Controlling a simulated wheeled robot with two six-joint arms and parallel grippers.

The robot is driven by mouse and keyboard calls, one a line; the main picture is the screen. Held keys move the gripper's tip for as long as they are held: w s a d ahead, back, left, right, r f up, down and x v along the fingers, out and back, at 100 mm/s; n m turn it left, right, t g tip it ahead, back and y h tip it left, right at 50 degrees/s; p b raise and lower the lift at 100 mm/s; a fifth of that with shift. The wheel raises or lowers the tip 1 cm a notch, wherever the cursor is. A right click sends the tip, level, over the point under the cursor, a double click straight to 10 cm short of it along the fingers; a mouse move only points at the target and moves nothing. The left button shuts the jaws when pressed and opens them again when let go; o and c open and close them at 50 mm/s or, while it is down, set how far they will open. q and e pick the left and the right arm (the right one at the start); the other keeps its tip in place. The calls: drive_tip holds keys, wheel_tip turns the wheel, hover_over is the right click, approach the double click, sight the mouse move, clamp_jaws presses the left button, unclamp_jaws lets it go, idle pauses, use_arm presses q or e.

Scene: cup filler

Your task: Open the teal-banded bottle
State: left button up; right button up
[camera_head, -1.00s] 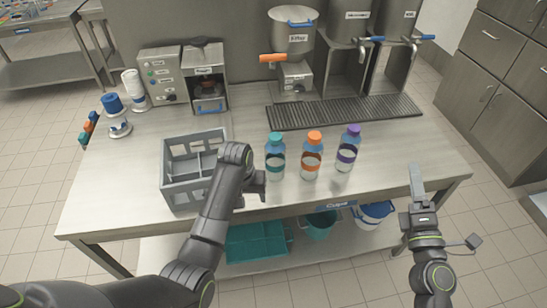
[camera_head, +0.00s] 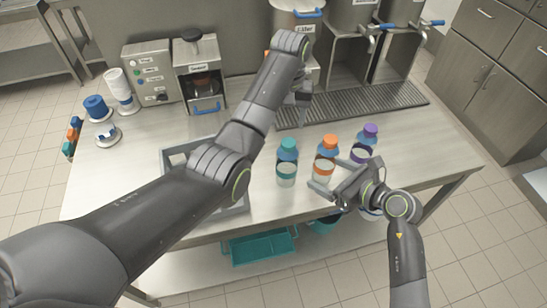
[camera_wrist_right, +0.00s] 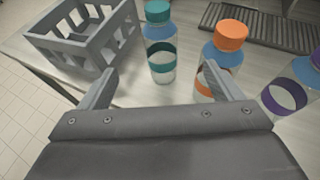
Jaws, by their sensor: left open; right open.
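The teal-banded bottle (camera_head: 287,173) stands upright on the table with its teal cap (camera_head: 288,145) on. It also shows in the right wrist view (camera_wrist_right: 161,62), beyond the gap between the fingers. My right gripper (camera_head: 330,178) is open and empty, in front of the orange-banded bottle (camera_head: 324,170) and to the right of the teal one. Its fingers also show in the right wrist view (camera_wrist_right: 158,84). My left gripper (camera_head: 302,93) points down over the table behind the teal-banded bottle. It is open; its fingertips are small and partly unclear.
A purple-capped bottle (camera_head: 370,134) stands right of the orange one. A grey crate (camera_wrist_right: 82,42) stands to the left, largely hidden by my left arm in the head view. A drip grate (camera_head: 380,98) and dispensers line the back.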

sight(295, 158)
use_arm(q)
drive_tip(key=shift+w+r, duration=0.1)
drive_tip(key=shift+s+d+r, duration=0.1)
drive_tip(key=shift+s+d, duration=0.05)
drive_tip(key=shift+s, duration=0.05)
drive_tip(key=shift+s+d+r, duration=0.25)
drive_tip(key=shift+s+d, duration=0.25)
drive_tip(key=shift+d, duration=0.1)
drive_tip(key=shift+w+a+f, duration=0.15)
drive_tip(key=shift+w+a, duration=0.15)
drive_tip(key=shift+a, duration=0.05)
use_arm(e)
drive_tip(key=x, duration=1.6)
drive_tip(key=shift+w+a, duration=0.15)
drive_tip(key=shift+a, duration=0.05)
use_arm(q)
drive_tip(key=shift+s, duration=0.1)
